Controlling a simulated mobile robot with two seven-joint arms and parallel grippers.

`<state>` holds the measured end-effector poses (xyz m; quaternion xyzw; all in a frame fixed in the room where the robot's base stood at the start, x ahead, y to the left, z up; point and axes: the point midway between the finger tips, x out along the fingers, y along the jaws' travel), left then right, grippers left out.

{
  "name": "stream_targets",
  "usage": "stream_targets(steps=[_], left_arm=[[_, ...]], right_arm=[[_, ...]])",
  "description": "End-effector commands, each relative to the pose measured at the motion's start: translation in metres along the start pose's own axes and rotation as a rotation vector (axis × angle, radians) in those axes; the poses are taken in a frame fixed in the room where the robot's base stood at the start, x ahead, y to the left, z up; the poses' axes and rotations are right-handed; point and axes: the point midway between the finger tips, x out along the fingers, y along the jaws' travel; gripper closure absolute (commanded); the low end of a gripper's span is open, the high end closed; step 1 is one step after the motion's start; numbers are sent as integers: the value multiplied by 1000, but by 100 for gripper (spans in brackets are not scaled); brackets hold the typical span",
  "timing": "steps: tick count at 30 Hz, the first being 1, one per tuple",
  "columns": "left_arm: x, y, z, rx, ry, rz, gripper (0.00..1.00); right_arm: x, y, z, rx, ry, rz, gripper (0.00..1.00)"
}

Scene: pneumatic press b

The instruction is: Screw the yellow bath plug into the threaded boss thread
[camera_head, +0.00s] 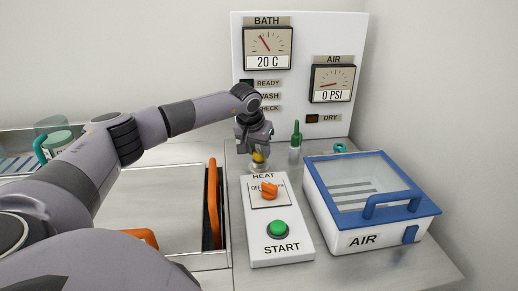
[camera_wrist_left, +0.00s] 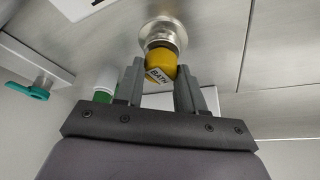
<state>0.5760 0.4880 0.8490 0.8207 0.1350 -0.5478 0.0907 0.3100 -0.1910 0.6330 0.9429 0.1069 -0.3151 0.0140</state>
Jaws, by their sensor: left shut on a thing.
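The yellow bath plug (camera_wrist_left: 160,66) is between the two fingers of my left gripper (camera_wrist_left: 157,82), which is shut on it. Its label reads BATH. The plug sits at the mouth of the metal threaded boss (camera_wrist_left: 163,30); how deep it is in the thread cannot be told. My right gripper is not in view.
The white control box (camera_head: 284,247) with an orange HEAT knob (camera_head: 269,189) and green START button (camera_head: 278,228) stands just in front. The blue-lidded AIR box (camera_head: 366,238) stands further right. An orange handle (camera_head: 213,205) rises on the left.

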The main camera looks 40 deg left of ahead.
Motion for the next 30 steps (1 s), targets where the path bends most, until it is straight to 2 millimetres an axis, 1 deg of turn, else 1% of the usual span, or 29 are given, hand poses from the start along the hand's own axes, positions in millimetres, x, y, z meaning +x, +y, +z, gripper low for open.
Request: stream_targets(steps=[3, 8, 17, 18, 26, 30], left_arm=[[1, -2, 1, 92, -3, 38, 79], [1, -2, 1, 182, -4, 74, 79], [1, -2, 1, 201, -4, 81, 79], [1, -2, 1, 201, -4, 80, 49], [1, -2, 0, 200, -2, 81, 48], [1, -1, 0, 152, -3, 62, 48]], right_arm=[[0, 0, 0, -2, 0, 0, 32], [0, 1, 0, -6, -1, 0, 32], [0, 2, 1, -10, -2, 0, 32], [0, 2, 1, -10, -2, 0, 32], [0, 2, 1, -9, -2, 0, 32], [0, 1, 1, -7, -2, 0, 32]])
